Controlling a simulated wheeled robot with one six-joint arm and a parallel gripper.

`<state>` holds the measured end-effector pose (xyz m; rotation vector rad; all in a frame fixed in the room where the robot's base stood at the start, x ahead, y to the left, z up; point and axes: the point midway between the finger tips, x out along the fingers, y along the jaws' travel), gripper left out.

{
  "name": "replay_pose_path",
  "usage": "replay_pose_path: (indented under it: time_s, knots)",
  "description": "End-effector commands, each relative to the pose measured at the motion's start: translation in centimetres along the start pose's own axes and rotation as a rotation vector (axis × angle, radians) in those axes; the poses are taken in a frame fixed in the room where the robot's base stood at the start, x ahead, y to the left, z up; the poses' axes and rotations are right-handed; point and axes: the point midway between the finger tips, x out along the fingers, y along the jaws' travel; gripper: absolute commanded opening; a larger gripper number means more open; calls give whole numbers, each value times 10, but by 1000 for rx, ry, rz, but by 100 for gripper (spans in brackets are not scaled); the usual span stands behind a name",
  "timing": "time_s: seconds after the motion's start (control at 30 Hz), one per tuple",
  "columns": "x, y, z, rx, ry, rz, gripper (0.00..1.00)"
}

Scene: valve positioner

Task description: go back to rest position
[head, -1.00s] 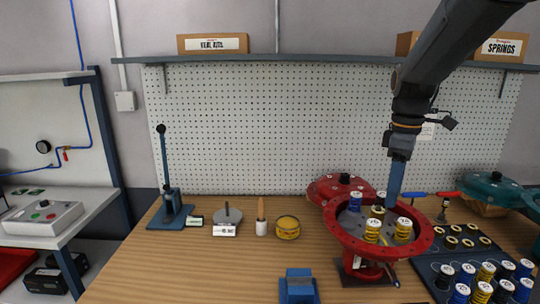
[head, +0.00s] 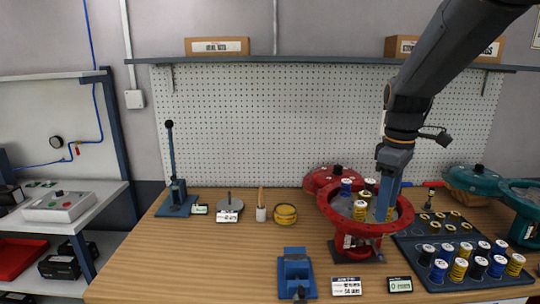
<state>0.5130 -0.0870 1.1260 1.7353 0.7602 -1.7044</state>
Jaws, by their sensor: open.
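My gripper (head: 384,213) points down from my dark arm into the red round valve housing (head: 323,199). Its blue-grey fingers reach among the springs there, and the fingertips are hard to make out. Yellow springs (head: 360,211) and blue springs (head: 346,187) with white tops stand inside the housing. Whether the fingers touch any spring cannot be told. The housing sits on a red pedestal on the wooden bench (head: 200,262).
A dark tray (head: 420,253) of springs lies to the right, with teal housings (head: 478,183) behind it. A blue vise (head: 296,272) stands in front. A blue press (head: 176,197) is at the left. The shelf (head: 300,60) runs above. The bench's left front is clear.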

Motion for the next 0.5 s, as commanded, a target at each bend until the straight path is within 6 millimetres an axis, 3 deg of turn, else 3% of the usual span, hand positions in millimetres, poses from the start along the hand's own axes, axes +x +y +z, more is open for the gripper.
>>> replay_pose_path:
  time_s: [0.27,0.5]
  knots:
    - [38,-42,0,210,17,18,51]
    - [88,-107,10,518,52,36,51]
